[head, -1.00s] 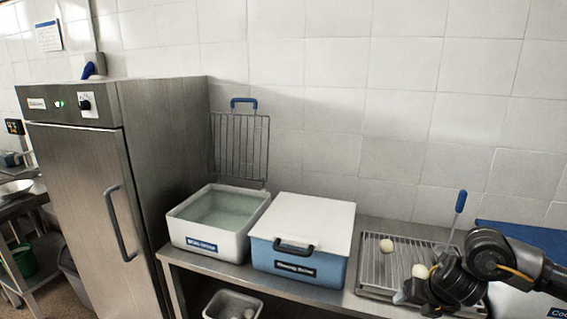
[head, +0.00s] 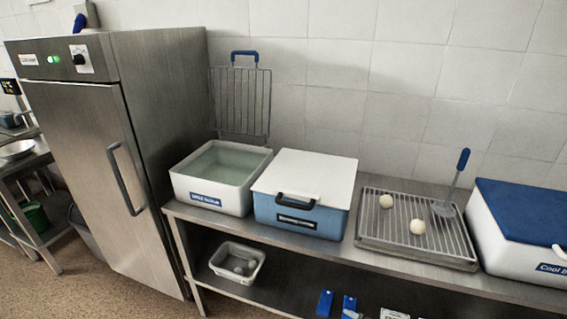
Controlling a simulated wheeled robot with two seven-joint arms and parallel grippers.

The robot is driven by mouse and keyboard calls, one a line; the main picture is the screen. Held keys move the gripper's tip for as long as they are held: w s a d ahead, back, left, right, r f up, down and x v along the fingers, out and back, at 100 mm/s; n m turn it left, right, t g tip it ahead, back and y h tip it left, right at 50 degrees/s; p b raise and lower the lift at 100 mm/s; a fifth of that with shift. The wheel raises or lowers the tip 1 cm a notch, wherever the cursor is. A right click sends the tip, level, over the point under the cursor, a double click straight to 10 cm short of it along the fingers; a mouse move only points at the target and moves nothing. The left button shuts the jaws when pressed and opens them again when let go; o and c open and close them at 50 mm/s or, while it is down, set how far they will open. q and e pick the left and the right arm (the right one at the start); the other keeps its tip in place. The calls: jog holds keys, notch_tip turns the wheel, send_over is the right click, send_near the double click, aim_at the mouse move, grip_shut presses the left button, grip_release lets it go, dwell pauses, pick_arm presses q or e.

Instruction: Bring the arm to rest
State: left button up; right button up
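Neither of my grippers nor any part of my arms shows in the head view now, so I cannot see what they hold. On the metal draining rack (head: 385,236), two round whitish balls lie apart, one further back (head: 386,201) and one nearer the middle (head: 418,227). A ladle-like tool with a blue handle (head: 459,170) leans upright at the rack's right side, its flat metal head (head: 443,209) on the rack.
An open white water bin (head: 184,192) and a blue box with a white lid (head: 304,180) stand on the steel bench. A blue-lidded cool box (head: 520,212) is at right. A steel cabinet (head: 85,170) is at left. The lower shelf holds a small tray (head: 218,271).

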jog(key=s+d+f+m+g+h, duration=0.25)
jog(key=s+d+m, duration=0.25)
jog(key=s, duration=0.3)
jog(key=s+d+f+m+g+h, duration=0.1)
jog(key=s+d+f+m+g, duration=0.3)
jog(key=s, duration=0.5)
notch_tip(320, 180, down, 29)
jog(key=s+d+m, duration=0.2)
jog(key=s, duration=0.1)
jog(key=s+d+f+g+b, duration=0.1)
jog(key=s+d+f, duration=0.1)
jog(key=s+f, duration=1.2)
jog(key=shift+s+d+f+n, duration=0.2)
jog(key=shift+s+f+n, duration=0.1)
jog(key=shift+s, duration=0.35)
